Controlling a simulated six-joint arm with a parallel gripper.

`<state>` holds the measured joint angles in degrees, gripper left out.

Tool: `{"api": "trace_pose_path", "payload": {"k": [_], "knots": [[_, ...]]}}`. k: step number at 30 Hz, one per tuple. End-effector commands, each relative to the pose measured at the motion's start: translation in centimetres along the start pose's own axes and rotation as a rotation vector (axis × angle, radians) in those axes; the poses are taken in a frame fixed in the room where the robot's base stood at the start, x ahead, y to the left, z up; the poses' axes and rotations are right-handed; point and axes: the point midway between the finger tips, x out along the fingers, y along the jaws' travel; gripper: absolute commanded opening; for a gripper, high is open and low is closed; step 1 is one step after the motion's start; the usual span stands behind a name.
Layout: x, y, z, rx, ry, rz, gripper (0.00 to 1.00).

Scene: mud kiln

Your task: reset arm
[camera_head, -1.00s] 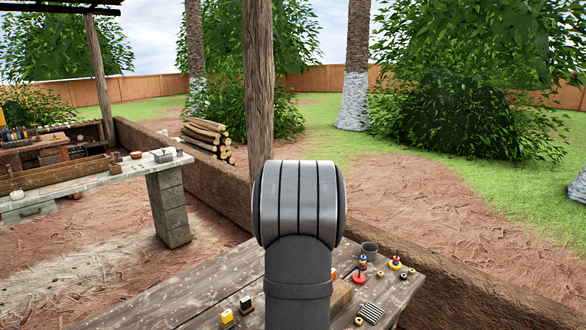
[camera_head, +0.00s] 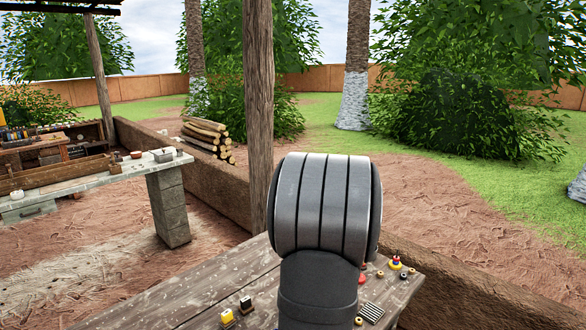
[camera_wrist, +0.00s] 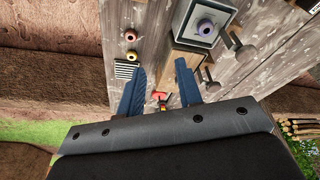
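My gripper (camera_wrist: 160,95) shows in the wrist view, its two dark blue fingers apart with a clear gap between them and nothing held. Past the fingertips lies the wooden table (camera_wrist: 150,20); a small red thing (camera_wrist: 160,96) shows between the fingers, lower down. In the head view, a rounded grey link of my arm rises over the table (camera_head: 190,300) and hides part of it. The gripper itself is hidden in the head view.
A low mud wall (camera_head: 480,300) runs behind the table.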

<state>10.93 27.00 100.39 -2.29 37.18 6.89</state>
Motion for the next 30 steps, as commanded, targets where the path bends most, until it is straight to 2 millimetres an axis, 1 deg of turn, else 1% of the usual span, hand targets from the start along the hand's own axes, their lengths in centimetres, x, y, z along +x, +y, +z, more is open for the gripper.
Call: {"api": "trace_pose_path", "payload": {"k": [1, 6, 9, 30], "knots": [[-0.7, 1.0, 0.1, 0.004, 0.003, 0.001, 0.32], [-2.4, 3.6, 0.6, 0.01, 0.001, 0.003, 0.32], [-1.7, 4.4, 1.1, 0.084, -0.01, 0.024, 0.32], [1.0, 10.1, 4.4, 0.573, -0.023, 0.162, 0.32]]}}
